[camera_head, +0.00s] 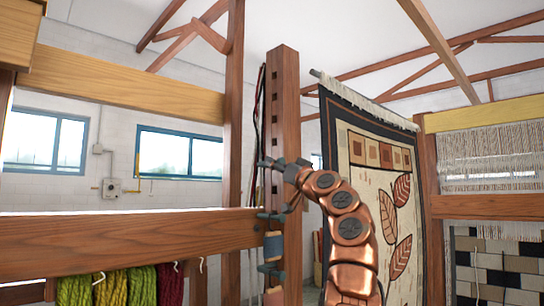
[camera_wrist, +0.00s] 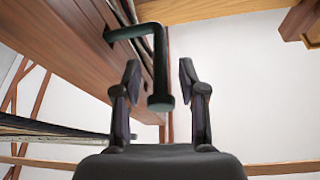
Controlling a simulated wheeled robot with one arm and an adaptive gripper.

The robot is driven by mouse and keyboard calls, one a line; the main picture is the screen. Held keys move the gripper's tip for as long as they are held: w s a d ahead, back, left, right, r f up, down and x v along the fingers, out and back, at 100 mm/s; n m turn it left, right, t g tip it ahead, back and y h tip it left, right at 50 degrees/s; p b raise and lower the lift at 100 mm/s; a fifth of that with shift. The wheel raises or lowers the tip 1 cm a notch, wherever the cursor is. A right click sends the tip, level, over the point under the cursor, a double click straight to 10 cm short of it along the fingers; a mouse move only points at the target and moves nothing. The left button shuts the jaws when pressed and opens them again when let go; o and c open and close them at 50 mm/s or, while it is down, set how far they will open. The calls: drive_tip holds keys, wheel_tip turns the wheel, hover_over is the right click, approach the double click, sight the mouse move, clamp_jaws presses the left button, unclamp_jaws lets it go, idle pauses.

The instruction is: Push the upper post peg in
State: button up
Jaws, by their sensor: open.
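The upper post peg (camera_wrist: 158,65) is a dark green bent rod in the wrist view. It comes out of a wooden post (camera_wrist: 75,45), and its downturned end with a round tip lies between my fingers. My gripper (camera_wrist: 160,75) is open, with one finger on each side of the peg; I cannot tell whether either finger touches it. In the head view the upright post (camera_head: 283,110) has a row of dark square holes. My gripper (camera_head: 273,165) is at the post's front, and it and my arm hide much of the peg there.
A lower peg (camera_head: 270,215) with a blue spool (camera_head: 273,246) is below my gripper. A wooden beam (camera_head: 130,240) with hanging green, yellow and dark red skeins (camera_head: 143,286) runs to the left. A leaf-patterned rug (camera_head: 385,150) hangs close to my arm on the right.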

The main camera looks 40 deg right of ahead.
drive_tip(key=shift+p+x, duration=0.55)
drive_tip(key=shift+x, duration=0.55)
clamp_jaws()
